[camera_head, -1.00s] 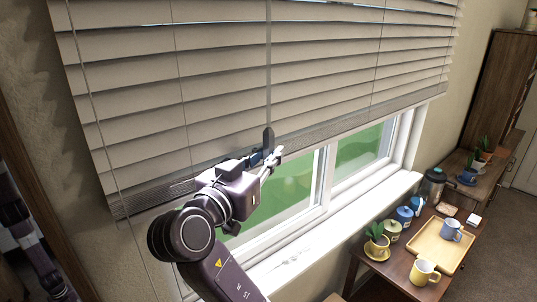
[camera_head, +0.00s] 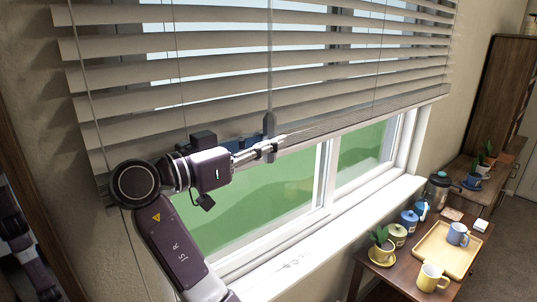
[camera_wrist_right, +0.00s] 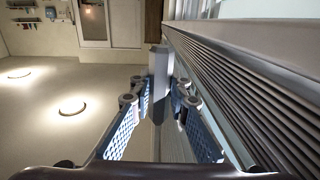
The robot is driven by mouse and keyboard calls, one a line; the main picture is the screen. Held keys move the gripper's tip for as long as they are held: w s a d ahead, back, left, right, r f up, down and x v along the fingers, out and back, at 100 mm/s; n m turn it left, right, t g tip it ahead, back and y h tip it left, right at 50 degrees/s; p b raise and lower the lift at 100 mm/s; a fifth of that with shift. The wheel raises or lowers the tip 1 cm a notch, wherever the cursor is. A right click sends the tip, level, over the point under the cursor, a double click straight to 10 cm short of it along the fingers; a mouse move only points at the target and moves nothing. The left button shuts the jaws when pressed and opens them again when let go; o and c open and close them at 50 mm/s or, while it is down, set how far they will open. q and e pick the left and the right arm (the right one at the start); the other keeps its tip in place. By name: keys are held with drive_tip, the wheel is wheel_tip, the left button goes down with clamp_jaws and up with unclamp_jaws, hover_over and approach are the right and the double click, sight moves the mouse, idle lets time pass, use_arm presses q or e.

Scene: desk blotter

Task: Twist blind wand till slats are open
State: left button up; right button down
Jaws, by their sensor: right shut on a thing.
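The blind (camera_head: 210,100) hangs across the window in the head view. Its slats are tilted apart, with bright strips of outdoors showing between the upper ones. The grey wand (camera_head: 269,75) hangs vertically in front of the slats and ends in a thicker handle. My right gripper (camera_head: 268,149) is shut on the wand's handle, low on the blind. In the right wrist view, the handle (camera_wrist_right: 159,72) stands between the fingertips of the gripper (camera_wrist_right: 160,92), close beside the stacked slats (camera_wrist_right: 245,95). My left gripper is not in view.
The window sill (camera_head: 335,225) runs below the blind. A wooden table at lower right holds a tray (camera_head: 425,252), a yellow mug (camera_head: 431,278), a blue mug (camera_head: 457,235), canisters and a potted plant (camera_head: 381,243). A wooden cabinet (camera_head: 500,90) stands behind at right.

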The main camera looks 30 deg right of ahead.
sight(269, 117)
drive_tip(key=shift+m+g+b, duration=0.45)
drive_tip(key=shift+m+g, duration=0.15)
drive_tip(key=shift+g, duration=0.3)
drive_tip(key=c, duration=1.8)
unclamp_jaws()
drive_tip(key=shift+d, duration=0.1)
wheel_tip(269, 117, up, 10)
drive_tip(key=shift+f, duration=0.1)
